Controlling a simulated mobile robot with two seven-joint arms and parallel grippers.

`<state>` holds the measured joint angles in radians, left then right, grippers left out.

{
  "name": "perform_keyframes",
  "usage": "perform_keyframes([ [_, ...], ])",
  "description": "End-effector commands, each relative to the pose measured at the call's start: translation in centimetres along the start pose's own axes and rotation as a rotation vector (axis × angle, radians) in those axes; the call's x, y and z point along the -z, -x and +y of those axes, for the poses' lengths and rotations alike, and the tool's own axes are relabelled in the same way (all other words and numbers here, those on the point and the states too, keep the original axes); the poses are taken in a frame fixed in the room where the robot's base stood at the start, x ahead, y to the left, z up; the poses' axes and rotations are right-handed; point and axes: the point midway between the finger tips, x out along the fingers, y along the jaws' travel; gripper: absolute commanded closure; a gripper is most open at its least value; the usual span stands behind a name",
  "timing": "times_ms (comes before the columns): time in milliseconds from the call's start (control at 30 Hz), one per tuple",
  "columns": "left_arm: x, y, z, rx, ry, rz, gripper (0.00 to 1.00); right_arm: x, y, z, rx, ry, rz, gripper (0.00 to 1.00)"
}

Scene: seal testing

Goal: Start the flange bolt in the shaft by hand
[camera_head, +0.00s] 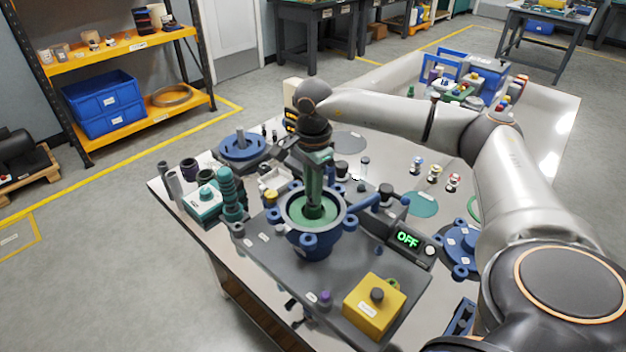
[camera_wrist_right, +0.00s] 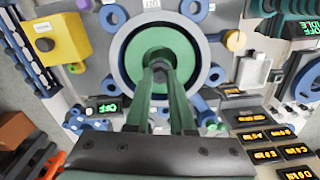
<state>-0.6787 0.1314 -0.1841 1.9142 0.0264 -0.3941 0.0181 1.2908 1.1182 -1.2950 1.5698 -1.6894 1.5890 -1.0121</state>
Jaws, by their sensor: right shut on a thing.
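My right gripper (camera_head: 314,205) points straight down into the round blue housing (camera_head: 307,242) on the grey test rig. In the right wrist view its two green fingers (camera_wrist_right: 160,78) converge over the middle of the green disc (camera_wrist_right: 186,48) inside the housing (camera_wrist_right: 118,62). They are shut on a small dark piece, the flange bolt (camera_wrist_right: 157,66), which sits at the disc's centre. The fingers hide most of the bolt, and I cannot tell whether its thread is in the shaft. My left gripper is not in view.
A yellow box (camera_head: 374,308) with a dark knob stands on the rig's front. A display (camera_head: 408,239) reads OFF. Blue flanged parts (camera_head: 242,147), teal stacked parts (camera_head: 230,190) and small bottles (camera_head: 435,173) crowd the table around the rig. A walled bench section (camera_head: 545,100) lies behind.

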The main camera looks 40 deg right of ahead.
Motion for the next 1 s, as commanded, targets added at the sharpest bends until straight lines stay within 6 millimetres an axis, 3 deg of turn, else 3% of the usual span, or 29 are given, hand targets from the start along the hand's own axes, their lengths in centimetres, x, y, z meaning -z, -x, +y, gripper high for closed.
perform_keyframes([
  [133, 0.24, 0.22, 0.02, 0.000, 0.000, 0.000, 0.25, -0.07, -0.26, 0.16, -0.007, -0.116, 0.001, 1.00],
  [500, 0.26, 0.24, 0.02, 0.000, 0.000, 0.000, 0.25, -0.09, -0.33, 0.19, -0.008, -0.153, 0.001, 1.00],
  [800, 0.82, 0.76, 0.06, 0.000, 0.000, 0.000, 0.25, -0.10, -0.36, 0.24, -0.010, -0.440, 0.003, 1.00],
  [1000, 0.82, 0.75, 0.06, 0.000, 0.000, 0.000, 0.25, -0.10, -0.46, 0.24, -0.010, -0.487, 0.003, 1.00],
])
